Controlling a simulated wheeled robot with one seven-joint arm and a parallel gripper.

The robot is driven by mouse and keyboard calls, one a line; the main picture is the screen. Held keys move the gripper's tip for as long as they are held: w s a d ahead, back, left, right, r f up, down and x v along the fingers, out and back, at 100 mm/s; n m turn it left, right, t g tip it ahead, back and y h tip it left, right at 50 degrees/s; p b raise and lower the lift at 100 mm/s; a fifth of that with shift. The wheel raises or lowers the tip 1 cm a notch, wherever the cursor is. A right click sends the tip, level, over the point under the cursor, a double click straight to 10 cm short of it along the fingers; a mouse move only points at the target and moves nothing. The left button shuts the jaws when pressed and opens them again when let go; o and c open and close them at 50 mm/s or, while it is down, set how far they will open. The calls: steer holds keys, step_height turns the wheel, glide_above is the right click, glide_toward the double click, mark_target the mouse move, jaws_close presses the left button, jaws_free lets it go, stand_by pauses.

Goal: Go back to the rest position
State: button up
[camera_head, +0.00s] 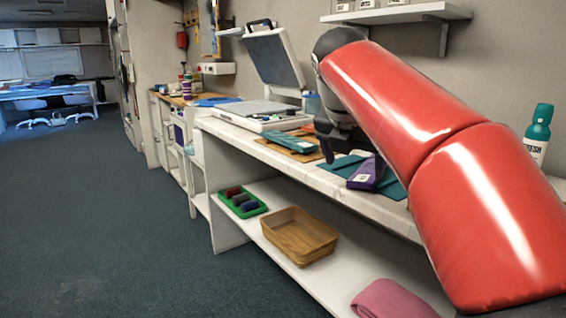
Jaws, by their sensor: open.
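My red padded arm reaches from the lower right up over the white counter (228,130). My gripper (328,150) points down over the counter, its dark fingers partly hidden by each other and by the arm. It is open, and I see nothing held in it. A purple box (366,174) with a white label lies on a teal mat (393,189) just right of the fingers. A teal packet (290,141) lies on an orange-brown board (283,151) left of the fingers.
An open white case (275,57) stands behind on the counter. A teal bottle (538,133) stands at the right. The shelf below holds a green tray (243,212), a wicker basket (300,236) and a pink cloth (392,299). The floor at left is clear.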

steer(key=s+d+f+m+y, duration=0.2)
steer(key=s+f+m+y, duration=0.1)
steer(key=s+f+m, duration=2)
steer(key=f+m, duration=0.1)
steer(key=m, duration=0.4)
steer(key=shift+s+d+f+m, duration=0.2)
steer(key=shift+s+f+m, duration=0.05)
steer(key=shift+s+m, duration=0.05)
